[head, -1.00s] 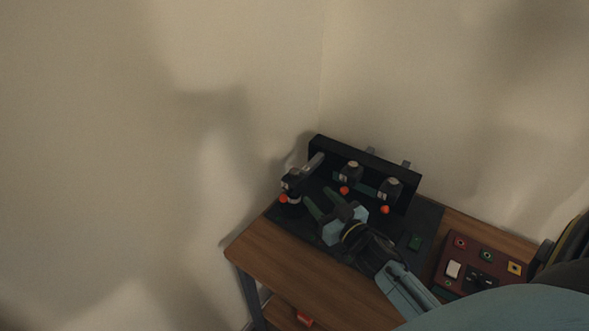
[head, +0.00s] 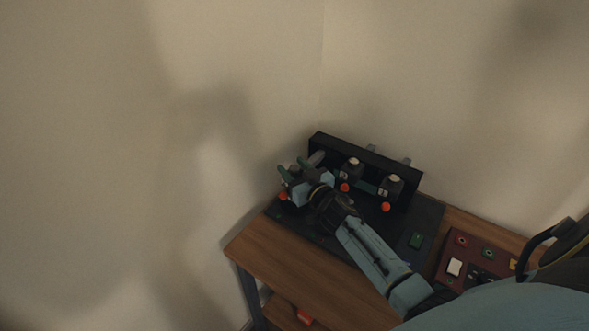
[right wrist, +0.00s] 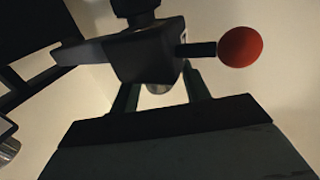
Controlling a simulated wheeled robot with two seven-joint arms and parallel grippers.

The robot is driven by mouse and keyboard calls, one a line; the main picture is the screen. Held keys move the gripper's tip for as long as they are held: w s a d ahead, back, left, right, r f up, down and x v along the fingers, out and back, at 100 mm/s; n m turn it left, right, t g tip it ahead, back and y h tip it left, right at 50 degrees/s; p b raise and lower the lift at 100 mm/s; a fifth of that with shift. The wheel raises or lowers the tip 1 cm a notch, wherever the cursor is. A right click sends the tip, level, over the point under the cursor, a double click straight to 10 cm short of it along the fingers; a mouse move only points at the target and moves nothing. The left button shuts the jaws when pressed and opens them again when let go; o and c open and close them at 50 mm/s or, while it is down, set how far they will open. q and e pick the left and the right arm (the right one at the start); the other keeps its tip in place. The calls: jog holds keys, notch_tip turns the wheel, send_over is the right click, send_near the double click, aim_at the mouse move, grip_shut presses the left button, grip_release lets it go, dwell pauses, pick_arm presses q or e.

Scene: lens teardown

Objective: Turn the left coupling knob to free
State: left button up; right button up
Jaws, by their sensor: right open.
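The left coupling is a dark block with an orange-red knob (head: 283,197) at the left end of the black fixture, mostly hidden behind my right gripper. My right gripper (head: 293,168) is open at this coupling, its green fingers pointing to the far left. In the right wrist view, the red ball knob (right wrist: 241,47) sticks out to the right on a short black stem from the dark block (right wrist: 148,52). The green fingers (right wrist: 160,90) rise on either side below the block, their tips hidden by it. Contact cannot be told. My left gripper is not in view.
Two more couplings with orange knobs, the middle one (head: 345,187) and the right one (head: 386,207), stand along the black back plate (head: 370,155). A green button (head: 416,240) is on the base. A maroon control box (head: 490,263) is at right. The wooden table (head: 285,258) is bare in front.

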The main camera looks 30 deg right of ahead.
jog(key=c, duration=1)
jog(key=shift+o, duration=0.2)
jog(key=n+y+p, duration=0.1)
jog(key=n+y, duration=0.1)
jog(key=shift+d+y, duration=0.1)
jog(key=shift+y, duration=0.3)
jog(key=n+g+y, duration=0.1)
jog(key=y, duration=0.2)
jog(key=shift+n, duration=0.4)
jog(key=shift+f+n+g+y+b, duration=0.1)
jog(key=shift+n+g+y+b, duration=0.6)
jog(key=shift+n+y, duration=0.5)
jog(key=shift+y, duration=0.3)
